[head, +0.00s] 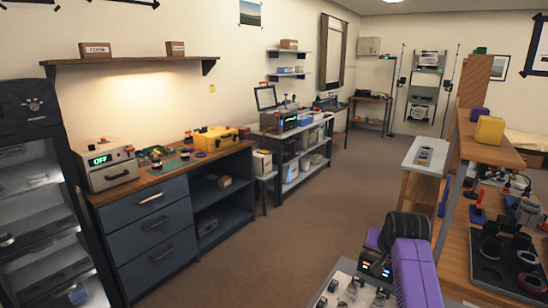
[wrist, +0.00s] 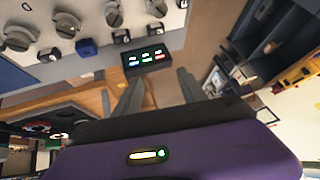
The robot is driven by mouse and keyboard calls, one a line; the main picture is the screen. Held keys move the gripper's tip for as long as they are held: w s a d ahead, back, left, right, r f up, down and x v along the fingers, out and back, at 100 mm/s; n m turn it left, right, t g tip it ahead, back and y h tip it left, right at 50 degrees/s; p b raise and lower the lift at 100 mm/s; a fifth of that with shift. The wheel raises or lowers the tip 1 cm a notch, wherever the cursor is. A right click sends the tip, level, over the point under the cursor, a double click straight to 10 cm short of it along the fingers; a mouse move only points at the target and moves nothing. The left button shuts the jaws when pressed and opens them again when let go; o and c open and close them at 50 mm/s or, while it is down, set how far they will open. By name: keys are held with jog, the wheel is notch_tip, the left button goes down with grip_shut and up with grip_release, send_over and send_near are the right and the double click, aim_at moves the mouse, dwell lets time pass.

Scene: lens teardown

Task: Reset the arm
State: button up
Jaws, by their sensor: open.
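My gripper (wrist: 160,76) shows in the wrist view with its two grey fingers spread apart and nothing between them. The purple and black housing behind the fingers fills the lower part of that view. In the head view, the purple end of my arm (head: 415,272) is at the bottom right, and the fingers cannot be made out there. A panel with several knobs (wrist: 75,38) lies close to the gripper in the wrist view. It also shows at the bottom of the head view (head: 345,290). A small black display (wrist: 146,58) sits at its edge.
A wooden bench with a shelf unit (head: 470,150) stands at right, with a dark tray of round parts (head: 508,275) on it. A blue drawer cabinet (head: 150,235) and a glass-fronted cabinet (head: 45,200) stand at left. The brown floor (head: 290,215) between is clear.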

jog(key=s+a+f+n+t, duration=0.15)
jog(key=s+t, duration=0.25)
jog(key=s, duration=0.5)
jog(key=s+a+f+n+t, duration=0.1)
jog(key=s+f+n+t, duration=0.25)
jog(key=s, duration=0.65)
jog(key=s+a+r, duration=0.2)
jog(key=s, duration=1.1)
jog(key=s+a+r+y, duration=0.1)
jog(key=s+a+r, duration=0.1)
jog(key=s, duration=1.2)
jog(key=s+a+r, duration=0.1)
jog(key=s+a, duration=0.2)
jog(key=s, duration=1.1)
jog(key=shift+s+a+r+n, duration=0.15)
jog(key=shift+a+r+n, duration=0.2)
jog(key=shift+r+n, duration=0.05)
